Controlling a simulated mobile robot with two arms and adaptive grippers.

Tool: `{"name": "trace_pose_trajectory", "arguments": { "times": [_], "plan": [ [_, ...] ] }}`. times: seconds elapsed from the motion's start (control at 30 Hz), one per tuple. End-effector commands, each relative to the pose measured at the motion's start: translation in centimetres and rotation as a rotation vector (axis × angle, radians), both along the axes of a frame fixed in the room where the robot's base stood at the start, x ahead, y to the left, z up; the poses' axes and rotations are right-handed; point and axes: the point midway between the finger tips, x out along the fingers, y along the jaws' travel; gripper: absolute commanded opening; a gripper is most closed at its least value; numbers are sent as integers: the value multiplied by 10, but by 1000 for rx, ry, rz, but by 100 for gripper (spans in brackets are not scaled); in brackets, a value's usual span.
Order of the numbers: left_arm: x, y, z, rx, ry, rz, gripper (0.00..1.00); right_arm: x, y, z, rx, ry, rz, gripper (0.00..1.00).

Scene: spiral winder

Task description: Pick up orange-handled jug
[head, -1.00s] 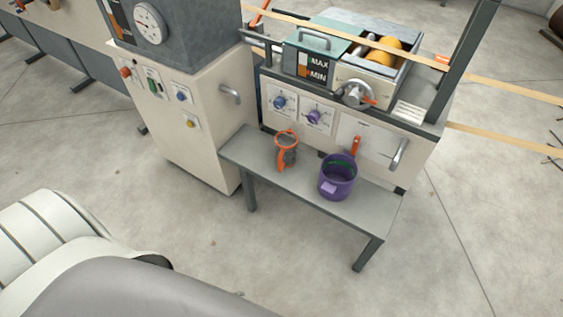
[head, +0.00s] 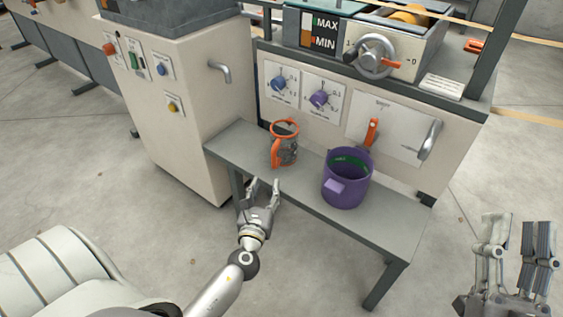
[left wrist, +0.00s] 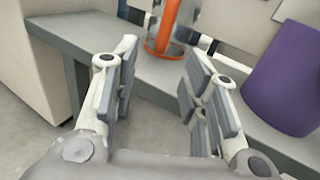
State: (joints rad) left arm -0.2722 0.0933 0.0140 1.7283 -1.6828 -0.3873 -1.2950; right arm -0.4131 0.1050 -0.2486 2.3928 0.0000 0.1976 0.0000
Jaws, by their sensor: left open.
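The orange-handled jug (head: 288,150) stands upright on a grey bench, its orange handle facing the front left. It has an orange rim and a clear grey body. In the left wrist view the jug (left wrist: 163,38) shows beyond the fingers, its top cut off. My left gripper (head: 264,184) is open and empty at the bench's front edge, in front of and slightly left of the jug, not touching it. In the left wrist view the jug's lower part lies between the open fingers (left wrist: 160,62). My right gripper (head: 516,235) is at the lower right, fingers up, away from the bench.
A purple pot (head: 346,185) with a green inside stands on the bench (head: 310,190), right of the jug. Behind are a machine panel with knobs (head: 320,98), an orange lever (head: 372,132) and a grey handle (head: 430,138). A beige cabinet (head: 190,130) stands left. Floor in front is clear.

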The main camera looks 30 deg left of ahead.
Motion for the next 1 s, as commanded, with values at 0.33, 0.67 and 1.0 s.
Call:
{"name": "trace_pose_trajectory", "arguments": {
  "times": [0.33,0.67,1.0],
  "plan": [
    [40,17,9,54,-13,3,41,-13,-2,16,22,-75,4,40],
    [68,25,14,49,-15,2,41,-15,-2,19,26,-91,4,40],
    [103,37,16,51,-11,1,41,-24,-4,28,47,-160,8,40]
  ]
}}
